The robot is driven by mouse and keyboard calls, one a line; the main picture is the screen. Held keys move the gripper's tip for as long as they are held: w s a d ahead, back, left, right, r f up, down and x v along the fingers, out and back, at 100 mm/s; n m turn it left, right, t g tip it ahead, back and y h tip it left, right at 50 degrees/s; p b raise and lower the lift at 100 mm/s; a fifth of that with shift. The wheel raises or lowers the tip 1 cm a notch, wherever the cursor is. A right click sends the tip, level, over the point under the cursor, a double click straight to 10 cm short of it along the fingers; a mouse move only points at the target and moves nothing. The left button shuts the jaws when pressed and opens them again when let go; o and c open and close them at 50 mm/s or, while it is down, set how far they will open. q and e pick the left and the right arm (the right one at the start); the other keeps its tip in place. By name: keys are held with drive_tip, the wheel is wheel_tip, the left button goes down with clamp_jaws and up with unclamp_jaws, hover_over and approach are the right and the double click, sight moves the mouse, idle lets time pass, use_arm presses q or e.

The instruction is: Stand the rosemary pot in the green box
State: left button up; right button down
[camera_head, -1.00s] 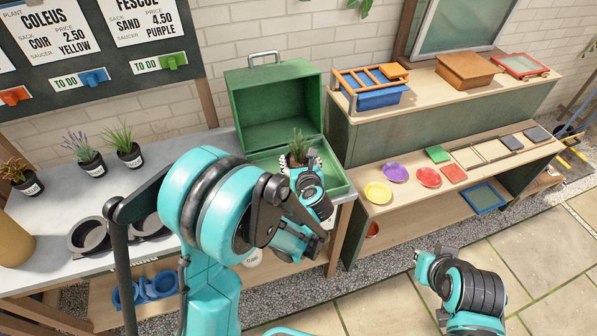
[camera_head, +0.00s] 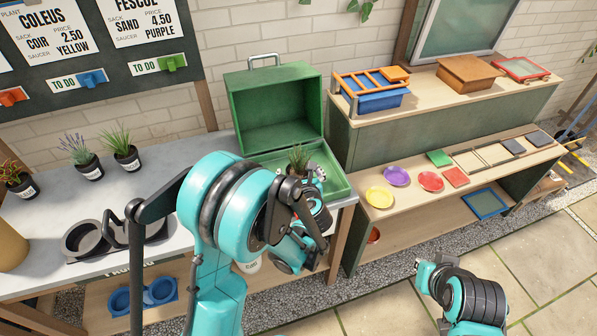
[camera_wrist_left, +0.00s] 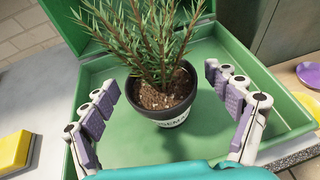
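The rosemary pot (camera_wrist_left: 160,98), a dark pot with a pale label and a bushy green plant, stands upright inside the green box (camera_wrist_left: 205,148). In the head view the rosemary (camera_head: 299,158) shows above the tray part of the open green box (camera_head: 338,184). My left gripper (camera_wrist_left: 172,108) is open, with one finger on each side of the pot and clear gaps to both. In the head view my left arm hides most of the pot and gripper (camera_head: 314,172). My right gripper (camera_head: 424,275) is low at the right, away from the box; its fingers are too small to judge.
Two other potted plants (camera_head: 122,149) (camera_head: 83,158) and a reddish one (camera_head: 18,180) stand on the bench at left. A shelf at right holds purple (camera_head: 397,176), yellow (camera_head: 379,197) and red (camera_head: 430,181) saucers. The box lid stands raised at the back.

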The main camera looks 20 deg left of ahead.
use_arm(q)
drive_tip(key=shift+r, duration=0.2)
drive_tip(key=p+v, duration=0.3)
drive_tip(key=v, duration=0.9)
drive_tip(key=w+d+r+m+t+h, duration=0.1)
drive_tip(key=d+r+m+t+h, duration=0.3)
drive_tip(key=r+m, duration=0.7)
drive_tip(key=w+d+r+m+t+h, duration=0.1)
drive_tip(key=d+r+m+h, duration=0.1)
drive_tip(key=r+m+h, duration=0.9)
drive_tip(key=s+a+f+m+g+y, duration=0.4)
drive_tip(key=s+a+f+m+g, duration=0.1)
drive_tip(key=s+f+m, duration=0.3)
drive_tip(key=s+a+f+m+g+y, duration=0.5)
drive_tip(key=s+f+m, duration=0.3)
drive_tip(key=m, duration=0.3)
drive_tip(key=shift+s+a+f, duration=0.2)
drive_tip(key=shift+s+a, duration=0.45)
drive_tip(key=shift+s, duration=0.15)
